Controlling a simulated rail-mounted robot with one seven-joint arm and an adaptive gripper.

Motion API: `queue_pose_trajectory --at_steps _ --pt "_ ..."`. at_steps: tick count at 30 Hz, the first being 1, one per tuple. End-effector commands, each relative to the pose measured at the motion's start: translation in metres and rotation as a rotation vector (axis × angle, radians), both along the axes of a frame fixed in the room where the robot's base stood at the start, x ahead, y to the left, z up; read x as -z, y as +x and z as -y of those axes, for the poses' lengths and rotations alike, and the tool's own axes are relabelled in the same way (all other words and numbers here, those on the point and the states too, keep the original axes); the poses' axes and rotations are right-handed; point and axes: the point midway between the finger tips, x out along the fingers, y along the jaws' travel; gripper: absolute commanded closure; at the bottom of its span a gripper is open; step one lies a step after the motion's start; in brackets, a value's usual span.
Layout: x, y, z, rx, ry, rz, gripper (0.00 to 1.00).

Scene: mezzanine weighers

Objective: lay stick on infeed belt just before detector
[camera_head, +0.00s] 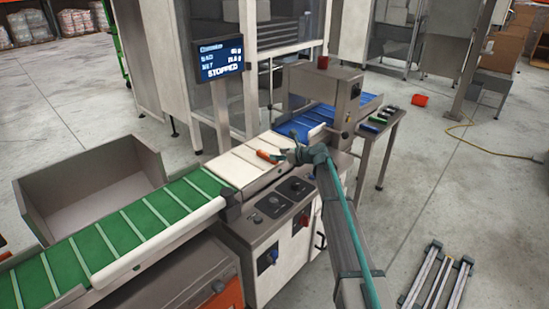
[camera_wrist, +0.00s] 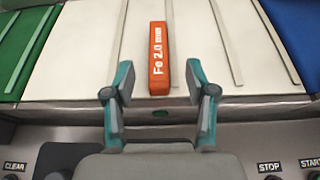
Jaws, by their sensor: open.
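An orange-red stick (camera_wrist: 159,45) marked "Fe 2.0 mm" lies on the white ribbed belt (camera_wrist: 90,55), parallel to the ribs. In the head view the stick (camera_head: 268,157) shows at the left of my gripper. My gripper (camera_wrist: 158,80) is open and empty; its teal fingertips stand on either side of the stick's near end, with a gap on both sides. In the head view my gripper (camera_head: 291,156) is over the white belt's near edge. The grey detector arch (camera_head: 318,98) stands over the blue belt (camera_head: 296,127), to the right of the white belt.
The green belt (camera_head: 120,232) joins the white belt at left. A control cabinet (camera_head: 272,225) with buttons is below my gripper. A side table (camera_head: 372,135) right of the detector holds small items. A screen (camera_head: 219,60) on a post reads STOPPED. A grey bin (camera_head: 85,190) stands behind the green belt.

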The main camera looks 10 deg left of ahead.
Motion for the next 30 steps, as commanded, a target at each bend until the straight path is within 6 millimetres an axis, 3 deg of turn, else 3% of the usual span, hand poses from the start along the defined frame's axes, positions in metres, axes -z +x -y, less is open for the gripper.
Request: queue_pose_trajectory --at_steps 3,13,21,30 --pt "0.007 0.013 -0.013 0.0 0.0 -0.001 0.44" --pt "0.016 0.024 -0.032 0.001 0.0 0.0 0.44" --pt "0.03 0.042 -0.06 0.0 -0.001 -0.001 0.44" --pt "0.032 0.044 -0.064 0.001 0.0 0.0 0.44"
